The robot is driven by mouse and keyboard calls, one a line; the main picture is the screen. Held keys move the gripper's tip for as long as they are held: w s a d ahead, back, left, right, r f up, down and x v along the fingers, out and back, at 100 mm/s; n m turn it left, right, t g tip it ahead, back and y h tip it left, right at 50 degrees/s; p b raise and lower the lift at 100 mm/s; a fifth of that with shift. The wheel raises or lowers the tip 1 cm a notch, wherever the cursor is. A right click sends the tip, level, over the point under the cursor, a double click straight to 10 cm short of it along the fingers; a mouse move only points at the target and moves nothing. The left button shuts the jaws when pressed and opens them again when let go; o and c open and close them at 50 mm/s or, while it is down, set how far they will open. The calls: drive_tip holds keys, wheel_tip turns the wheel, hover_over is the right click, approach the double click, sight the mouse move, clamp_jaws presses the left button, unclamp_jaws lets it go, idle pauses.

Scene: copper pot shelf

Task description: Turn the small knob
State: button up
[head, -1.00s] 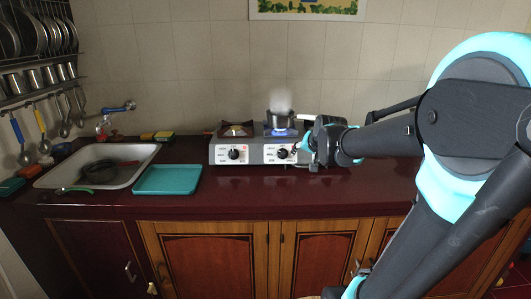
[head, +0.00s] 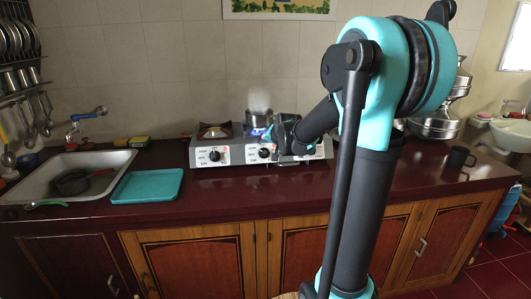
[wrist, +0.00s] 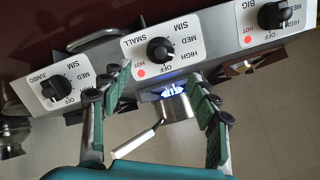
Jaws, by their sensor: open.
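The small knob (wrist: 160,51) is black, on a white panel marked SMALL, SIM, MED, HIGH and OFF on the stove front. In the head view the small knob (head: 264,153) is the middle one, just left of my gripper (head: 284,146). In the wrist view my gripper (wrist: 158,79) is open, its two green-padded fingers spread apart and empty. The knob shows beyond the fingertips, roughly between their lines; I cannot tell whether they touch it. A blue flame (wrist: 172,93) burns under the small steaming pot (head: 259,118).
The big knob (head: 215,155) is on the left of the stove; the jumbo knob (wrist: 57,89) is on the other side, hidden behind my gripper in the head view. A teal tray (head: 147,187) and sink (head: 40,187) lie left.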

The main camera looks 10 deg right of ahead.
sight(264, 151)
drive_tip(key=x, duration=0.9)
drive_tip(key=shift+c, duration=0.2)
drive_tip(key=c, duration=1.1)
drive_tip(key=shift+n, duration=0.3)
drive_tip(key=n, duration=0.2)
drive_tip(key=shift+a+n+h, duration=0.15)
drive_tip(key=shift+n+h, duration=0.15)
drive_tip(key=n, duration=0.3)
drive_tip(key=shift+a+h, duration=0.1)
drive_tip(key=shift+h, duration=0.3)
drive_tip(key=n+h, duration=0.1)
drive_tip(key=n, duration=0.5)
drive_tip(key=shift+a, duration=0.2)
drive_tip(key=shift+n, duration=0.3)
